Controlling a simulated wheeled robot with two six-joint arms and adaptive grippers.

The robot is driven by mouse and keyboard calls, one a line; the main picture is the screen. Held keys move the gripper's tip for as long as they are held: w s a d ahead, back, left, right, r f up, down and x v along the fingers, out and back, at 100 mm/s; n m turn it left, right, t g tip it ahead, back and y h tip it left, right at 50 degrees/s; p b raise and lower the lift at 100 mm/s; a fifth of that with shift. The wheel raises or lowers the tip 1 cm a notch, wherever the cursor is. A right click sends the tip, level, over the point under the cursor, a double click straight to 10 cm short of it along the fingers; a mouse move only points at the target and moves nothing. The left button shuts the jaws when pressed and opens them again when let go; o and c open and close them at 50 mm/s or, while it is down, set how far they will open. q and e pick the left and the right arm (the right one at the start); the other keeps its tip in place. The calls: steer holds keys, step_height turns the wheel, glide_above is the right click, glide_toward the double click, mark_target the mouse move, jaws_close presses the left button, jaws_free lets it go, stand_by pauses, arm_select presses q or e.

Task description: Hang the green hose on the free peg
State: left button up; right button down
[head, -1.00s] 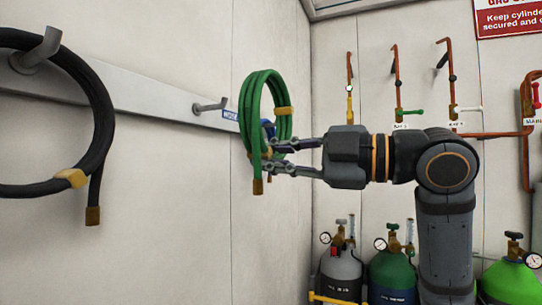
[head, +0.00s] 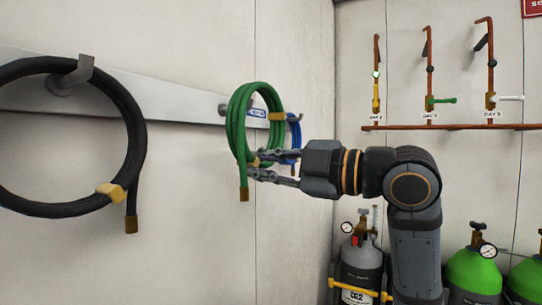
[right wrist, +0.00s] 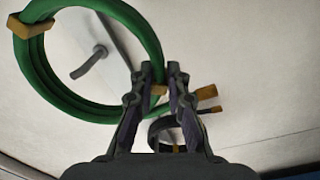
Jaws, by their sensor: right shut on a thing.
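The green hose (head: 238,130) is a coil with tan bands and a brass end hanging down. My right gripper (head: 254,168) is shut on the coil's lower part and holds it up in front of the wall rail (head: 175,103). The free peg (head: 222,109) shows just at the coil's left edge, mostly hidden behind it. In the right wrist view the green hose (right wrist: 85,105) loops around the line of sight to the bare peg (right wrist: 88,62); I cannot tell whether the peg is inside the coil. The right fingers also show there (right wrist: 160,70). My left gripper is out of view.
A black hose (head: 135,150) hangs on a peg (head: 75,75) at the left. A blue hose (head: 294,135) is at the rail just right of the green coil. Gas cylinders (head: 360,265) and copper pipes (head: 430,70) stand along the right wall. The wall below the rail is clear.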

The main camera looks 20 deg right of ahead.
steer(key=shift+p+x, duration=0.85)
steer(key=shift+x, duration=0.35)
steer(key=w+a+f, duration=0.1)
steer(key=w+a+f+p, duration=0.1)
steer(key=w, duration=0.1)
steer(key=shift+w+a+f, duration=0.1)
steer(key=shift+w+a, duration=0.05)
steer(key=shift+a, duration=0.1)
steer(key=c, duration=1.3)
jaws_free()
steer(key=shift+o, duration=0.2)
